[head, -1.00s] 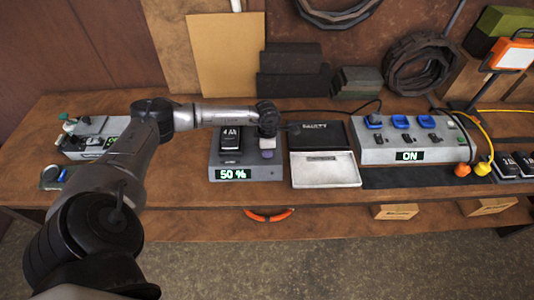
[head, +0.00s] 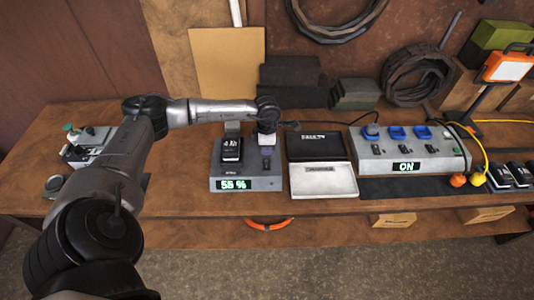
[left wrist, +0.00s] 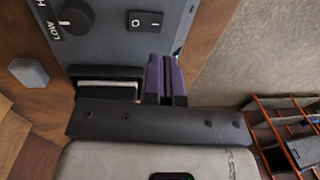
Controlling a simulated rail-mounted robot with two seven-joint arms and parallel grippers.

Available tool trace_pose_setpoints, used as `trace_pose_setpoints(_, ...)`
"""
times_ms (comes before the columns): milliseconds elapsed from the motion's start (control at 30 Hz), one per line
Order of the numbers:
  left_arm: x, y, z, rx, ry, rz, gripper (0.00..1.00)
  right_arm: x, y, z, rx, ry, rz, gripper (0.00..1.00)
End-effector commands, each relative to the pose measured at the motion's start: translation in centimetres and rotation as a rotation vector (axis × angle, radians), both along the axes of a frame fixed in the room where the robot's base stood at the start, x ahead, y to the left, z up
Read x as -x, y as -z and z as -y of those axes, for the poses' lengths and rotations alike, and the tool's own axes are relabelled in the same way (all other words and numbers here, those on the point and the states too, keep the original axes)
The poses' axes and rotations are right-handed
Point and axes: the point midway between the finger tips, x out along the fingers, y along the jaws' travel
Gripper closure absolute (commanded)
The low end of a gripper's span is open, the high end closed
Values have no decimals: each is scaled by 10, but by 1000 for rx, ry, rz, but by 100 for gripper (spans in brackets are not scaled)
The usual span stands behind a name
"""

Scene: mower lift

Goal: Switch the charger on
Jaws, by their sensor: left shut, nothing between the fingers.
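The grey charger (head: 262,184) stands on the bench, with a black 4 Ah battery (head: 231,150) upright in it and a display (head: 233,184) reading 55 %. My left gripper (head: 267,151) is over the charger's right half, pointing down, shut and empty. In the left wrist view its purple fingertips (left wrist: 165,75) are together beside the charger's grey panel (left wrist: 110,42). A black rocker switch (left wrist: 145,21) marked O and I lies just beyond the fingertips, apart from them in the picture. A black knob (left wrist: 75,17) is to its left. Which side of the rocker is pressed is unclear. My right gripper is out of view.
A black and white case (head: 323,180) lies open right of the charger. A grey power box (head: 413,158) with blue plugs reads ON. A grey device (head: 88,147) stands at the left. Bare bench lies along the front edge.

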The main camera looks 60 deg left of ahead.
Motion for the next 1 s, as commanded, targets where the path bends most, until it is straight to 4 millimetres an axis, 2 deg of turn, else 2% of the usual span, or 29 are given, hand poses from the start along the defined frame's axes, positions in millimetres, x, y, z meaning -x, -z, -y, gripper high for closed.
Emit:
trace_pose_setpoints(200, 2, -38, 4, -1, 0, 3, 100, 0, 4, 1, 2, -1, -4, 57)
trace_pose_setpoints(400, 3, -58, 6, 0, 0, 1, 100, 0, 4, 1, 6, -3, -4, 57)
trace_pose_setpoints(600, 4, -66, 7, 0, 0, 0, 100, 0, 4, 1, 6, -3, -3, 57)
trace_pose_setpoints(1000, 4, -66, 7, 0, 0, 0, 100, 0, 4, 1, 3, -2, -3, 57)
